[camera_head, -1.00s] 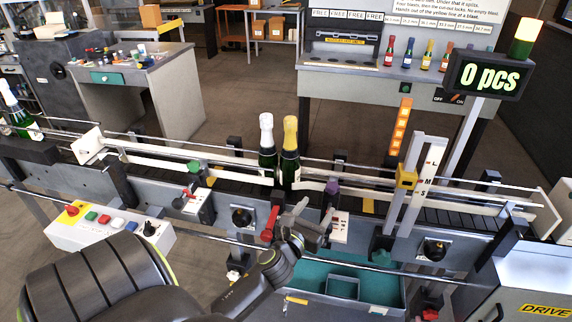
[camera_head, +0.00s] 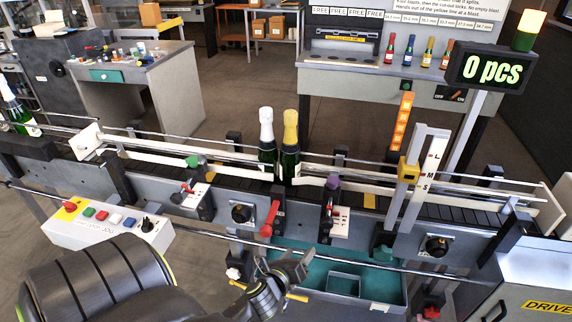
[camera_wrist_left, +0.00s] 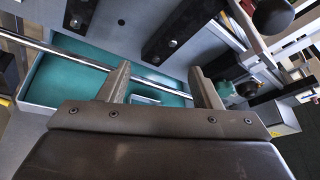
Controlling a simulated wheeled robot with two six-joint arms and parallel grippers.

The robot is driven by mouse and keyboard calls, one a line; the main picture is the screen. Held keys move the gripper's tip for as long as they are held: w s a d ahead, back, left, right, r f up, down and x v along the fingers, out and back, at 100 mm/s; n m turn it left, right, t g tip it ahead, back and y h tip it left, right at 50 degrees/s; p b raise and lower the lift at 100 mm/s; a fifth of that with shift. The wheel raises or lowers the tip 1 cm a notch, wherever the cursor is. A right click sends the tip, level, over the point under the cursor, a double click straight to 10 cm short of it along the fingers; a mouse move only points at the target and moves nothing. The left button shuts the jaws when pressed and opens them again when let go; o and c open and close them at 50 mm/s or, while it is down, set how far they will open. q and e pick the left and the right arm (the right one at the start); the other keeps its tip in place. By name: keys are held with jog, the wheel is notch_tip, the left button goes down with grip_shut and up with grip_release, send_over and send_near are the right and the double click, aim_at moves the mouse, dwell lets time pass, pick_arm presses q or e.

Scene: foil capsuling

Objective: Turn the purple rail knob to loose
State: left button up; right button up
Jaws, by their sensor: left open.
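The purple rail knob (camera_head: 333,182) sits on top of a dark rail bracket at the front of the conveyor, right of the two bottles. Below it is a small white plate (camera_head: 340,222) with red marks, too small to read, so I cannot tell the knob's setting. My left gripper (camera_head: 296,264) is below and in front of the knob, clearly apart from it, over the teal tray. In the left wrist view its two fingers (camera_wrist_left: 160,82) are spread with nothing between them. I cannot make out the purple knob there. My right gripper is not in view.
A red lever (camera_head: 270,218) stands left of the purple bracket, and a green knob (camera_head: 193,161) tops another bracket farther left. A metal bar (camera_head: 400,267) runs before the machine, above the teal tray (camera_head: 388,290). Two bottles (camera_head: 290,150) stand on the conveyor.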

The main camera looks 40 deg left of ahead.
pick_arm(q)
jog(key=s+f+n+g, duration=0.1)
jog(key=s+f+n, duration=0.1)
jog(key=f, duration=0.4)
jog(key=s+f+n+g+b, duration=0.1)
jog(key=s+f+n+g, duration=0.1)
jog(key=f+n, duration=0.2)
notch_tip(320, 180, down, 3)
jog(key=shift+s+r+h, duration=0.1)
jog(key=shift+s+h, duration=0.05)
jog(key=shift+h, duration=0.15)
jog(key=shift+a, duration=0.1)
